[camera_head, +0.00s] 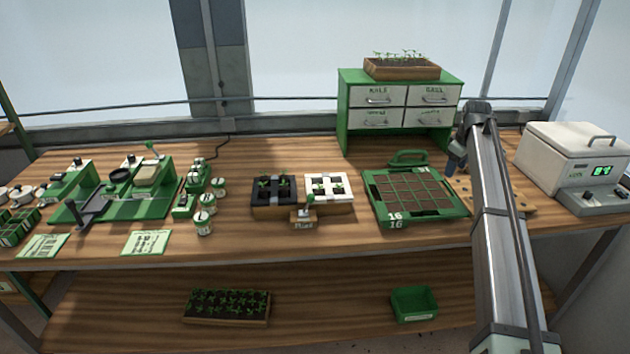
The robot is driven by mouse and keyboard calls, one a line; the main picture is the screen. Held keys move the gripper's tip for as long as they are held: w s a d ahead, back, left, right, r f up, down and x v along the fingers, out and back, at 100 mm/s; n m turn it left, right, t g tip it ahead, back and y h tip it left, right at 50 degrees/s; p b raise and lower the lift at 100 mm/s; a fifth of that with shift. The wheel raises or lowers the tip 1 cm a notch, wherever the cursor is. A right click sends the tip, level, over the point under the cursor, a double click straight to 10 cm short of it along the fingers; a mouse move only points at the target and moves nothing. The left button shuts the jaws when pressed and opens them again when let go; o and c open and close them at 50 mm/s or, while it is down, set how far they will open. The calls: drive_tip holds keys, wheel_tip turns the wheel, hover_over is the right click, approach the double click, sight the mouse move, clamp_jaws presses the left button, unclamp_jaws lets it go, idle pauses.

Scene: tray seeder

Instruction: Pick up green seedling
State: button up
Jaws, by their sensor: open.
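Small green seedlings stand in a black-topped holder (291,192) and a white-topped holder (343,181) at the middle of the bench. A small wooden stand (303,223) with a label and a green upright part is in front of them. More green seedlings fill a planter on the lower shelf (227,303) and a wooden planter (402,73) on the cabinet. I cannot tell which seedling is meant. My gripper (453,163) is to the right, beside the green tray and far from the two holders. It is open; my arm partly hides it.
A green tray (374,211) of soil cells marked 16 sits left of my arm. A green drawer cabinet (349,108) stands behind. A white box with a display (575,150) is at right. Green devices (150,205) and several small pots (203,224) are at left. The front bench edge is clear.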

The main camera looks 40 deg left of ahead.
drive_tip(key=s+a+r+n+g+y, duration=0.1)
drive_tip(key=s+a+r, duration=0.1)
drive_tip(key=s+a, duration=0.75)
drive_tip(key=s+a+r, duration=0.3)
drive_tip(key=s+a, duration=0.3)
drive_tip(key=a, duration=0.7)
drive_tip(key=n+g, duration=0.1)
drive_tip(key=n, duration=0.1)
approach(284, 177)
wheel_tip(284, 177, down, 3)
drive_tip(key=shift+f+y, duration=0.15)
drive_tip(key=shift+y, duration=0.15)
drive_tip(key=shift+a+x, duration=0.1)
drive_tip(key=shift+x, duration=1.35)
drive_tip(key=shift+a+x, duration=0.15)
drive_tip(key=shift+x, duration=1.25)
drive_tip(key=shift+w, duration=0.15)
drive_tip(key=shift+c, duration=0.3)
clamp_jaws()
